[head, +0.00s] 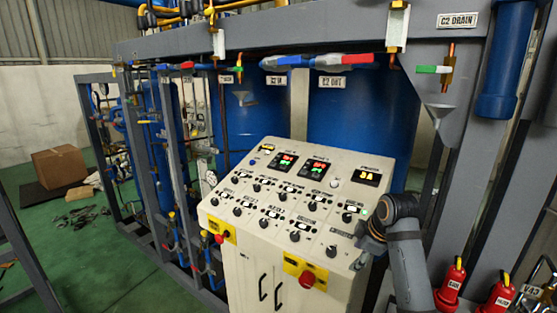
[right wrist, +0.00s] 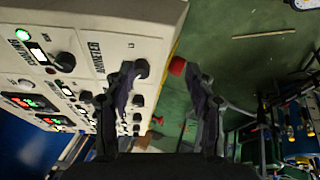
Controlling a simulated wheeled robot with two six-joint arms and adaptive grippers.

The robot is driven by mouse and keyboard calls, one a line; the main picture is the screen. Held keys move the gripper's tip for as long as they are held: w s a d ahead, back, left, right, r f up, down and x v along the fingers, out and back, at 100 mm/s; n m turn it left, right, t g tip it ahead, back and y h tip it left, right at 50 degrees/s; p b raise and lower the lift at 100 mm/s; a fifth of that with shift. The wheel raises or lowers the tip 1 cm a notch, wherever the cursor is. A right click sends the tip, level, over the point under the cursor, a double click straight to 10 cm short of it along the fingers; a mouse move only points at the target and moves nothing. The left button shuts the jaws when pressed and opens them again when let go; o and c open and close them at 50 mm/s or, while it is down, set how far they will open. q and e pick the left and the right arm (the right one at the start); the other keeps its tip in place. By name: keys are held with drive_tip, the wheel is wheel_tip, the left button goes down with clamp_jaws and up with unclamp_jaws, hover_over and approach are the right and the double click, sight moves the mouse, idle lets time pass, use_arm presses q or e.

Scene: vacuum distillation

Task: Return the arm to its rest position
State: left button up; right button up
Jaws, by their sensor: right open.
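My right arm (head: 408,262) stands at the right edge of the control panel (head: 262,212) in the head view. My right gripper (head: 368,246) is small and dark there, close to the panel's right side. In the right wrist view my right gripper (right wrist: 166,84) has its two dark fingers spread apart with nothing between them. The panel face (right wrist: 112,22) with its black knobs lies behind and left of the fingers. A red button (right wrist: 177,65) shows behind the gap, near the right finger. My left gripper is in neither view.
Blue tanks (head: 362,118) and a grey frame (head: 300,43) stand behind the panel. A red emergency button (head: 307,279) sticks out of the panel front. Red bottles (head: 450,287) stand at lower right. Green floor (head: 110,262) is open at left, with a cardboard box (head: 60,167) farther back.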

drive_tip(key=s+d+f+m+h, duration=0.15)
drive_tip(key=s+f+m, duration=0.55)
drive_tip(key=s+f, duration=0.85)
drive_tip(key=s+f+m+g, duration=0.1)
drive_tip(key=s+f+m, duration=0.15)
drive_tip(key=s, duration=0.55)
drive_tip(key=s+f+m, duration=0.2)
drive_tip(key=s+m, duration=0.1)
drive_tip(key=s, duration=0.4)
drive_tip(key=s+d+f+g+b, duration=0.15)
drive_tip(key=f+b, duration=0.25)
drive_tip(key=f, duration=1.4)
drive_tip(key=s+d+f+b, duration=0.2)
drive_tip(key=f+b, duration=0.2)
drive_tip(key=f, duration=1.4)
use_arm(q)
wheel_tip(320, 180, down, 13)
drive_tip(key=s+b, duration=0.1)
drive_tip(key=b, duration=0.4)
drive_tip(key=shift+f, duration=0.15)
use_arm(e)
drive_tip(key=s+d+f+g, duration=0.1)
drive_tip(key=s+f, duration=1.6)
drive_tip(key=f, duration=0.2)
drive_tip(key=shift+s+f+m, duration=0.15)
drive_tip(key=shift+f+m, duration=0.05)
drive_tip(key=shift+m, duration=0.15)
drive_tip(key=shift+h, duration=0.25)
